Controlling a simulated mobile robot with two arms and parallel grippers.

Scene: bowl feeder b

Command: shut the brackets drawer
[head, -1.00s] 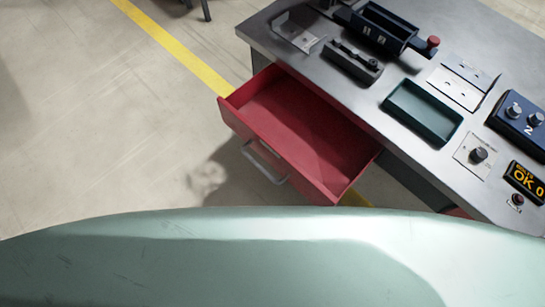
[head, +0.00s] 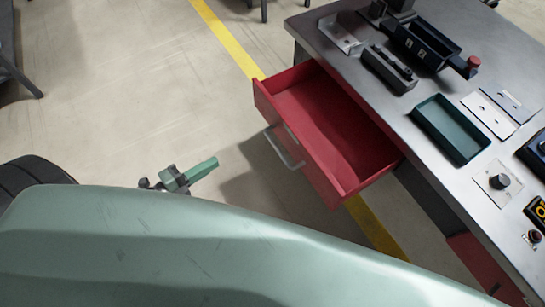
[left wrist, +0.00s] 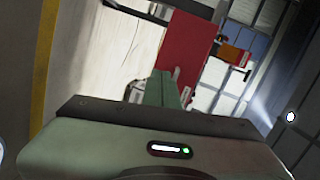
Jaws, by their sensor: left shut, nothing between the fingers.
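The red drawer (head: 330,167) stands pulled out from under the grey workbench in the head view. It looks empty inside, and a grey bar handle (head: 284,149) is on its front. My left gripper (head: 205,168) is shut and empty, to the left of the handle and apart from it, with its fingers pointing toward the drawer. In the left wrist view my shut fingers (left wrist: 161,88) stand in front of the red drawer front (left wrist: 187,52), with the handle (left wrist: 136,91) partly seen beside them. My right gripper is not in view.
The workbench top (head: 400,100) holds a green tray (head: 450,130), a dark fixture block (head: 389,68), a black bin (head: 427,43) and a control knob (head: 499,181). Open floor with a yellow line (head: 228,40) lies left of the drawer.

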